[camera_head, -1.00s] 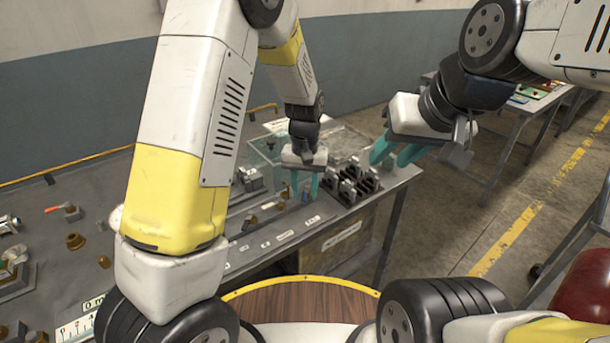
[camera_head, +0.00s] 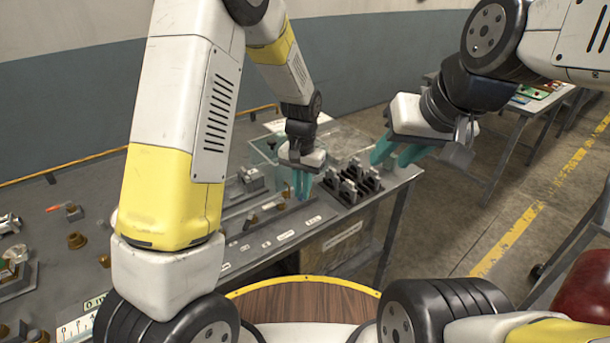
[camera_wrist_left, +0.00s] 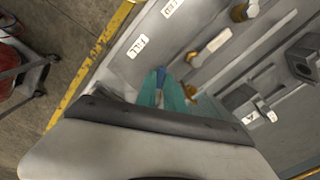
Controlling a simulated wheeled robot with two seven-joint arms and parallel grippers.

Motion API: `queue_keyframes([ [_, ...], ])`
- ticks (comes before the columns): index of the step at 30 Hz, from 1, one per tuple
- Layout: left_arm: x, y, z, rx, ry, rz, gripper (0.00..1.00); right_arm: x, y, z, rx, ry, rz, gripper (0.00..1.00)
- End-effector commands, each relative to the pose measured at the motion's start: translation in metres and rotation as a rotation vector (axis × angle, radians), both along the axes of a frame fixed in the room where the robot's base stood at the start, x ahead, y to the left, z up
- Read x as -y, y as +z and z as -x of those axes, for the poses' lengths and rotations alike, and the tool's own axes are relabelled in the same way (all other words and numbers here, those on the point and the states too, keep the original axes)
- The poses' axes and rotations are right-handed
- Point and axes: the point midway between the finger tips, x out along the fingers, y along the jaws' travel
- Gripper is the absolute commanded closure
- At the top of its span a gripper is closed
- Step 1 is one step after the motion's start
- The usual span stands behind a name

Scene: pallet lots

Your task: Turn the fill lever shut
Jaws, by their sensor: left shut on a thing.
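The fill lever (camera_wrist_left: 161,72) shows as a small blue tip beside the FILL label (camera_wrist_left: 138,47) in the left wrist view. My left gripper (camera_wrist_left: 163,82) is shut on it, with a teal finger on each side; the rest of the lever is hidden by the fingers. In the head view my left gripper (camera_head: 302,186) points down at the bench's right part, and its fingers cover the lever. My right gripper (camera_head: 397,153) hangs empty to the right, above the bench's edge, with its teal fingers apart.
Black blocks (camera_head: 353,182) stand close to the right of my left gripper. Brass-coloured fittings with labels run along the bench (camera_head: 236,250) front. A clear box (camera_head: 265,150) stands behind.

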Motion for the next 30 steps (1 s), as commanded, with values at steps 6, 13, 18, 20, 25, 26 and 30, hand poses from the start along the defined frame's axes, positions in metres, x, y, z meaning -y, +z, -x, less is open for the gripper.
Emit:
queue_keyframes([
  [6,-0.008,0.000,-0.004,0.000,-0.185,0.001,1.00,0.000,0.000,0.000,0.000,0.000,0.000,0.64],
  [13,-0.013,0.000,-0.008,-0.001,-0.359,0.000,1.00,0.000,0.000,0.000,0.000,0.000,0.000,0.64],
  [18,-0.016,0.000,-0.011,0.000,-0.452,-0.001,1.00,0.000,0.000,0.000,0.000,0.000,0.000,0.64],
  [20,-0.016,0.001,-0.012,0.000,-0.478,0.000,1.00,0.000,0.000,0.000,0.000,0.000,0.000,0.64],
  [25,-0.017,0.000,-0.014,0.001,-0.523,0.000,1.00,0.000,0.000,0.000,0.000,0.000,0.000,0.64],
  [26,-0.017,0.000,-0.014,0.001,-0.528,0.000,1.00,0.000,0.000,0.000,0.000,0.000,0.000,0.64],
  [30,-0.017,0.000,-0.014,0.001,-0.542,0.000,1.00,0.000,0.000,0.000,0.000,0.000,0.000,0.64],
])
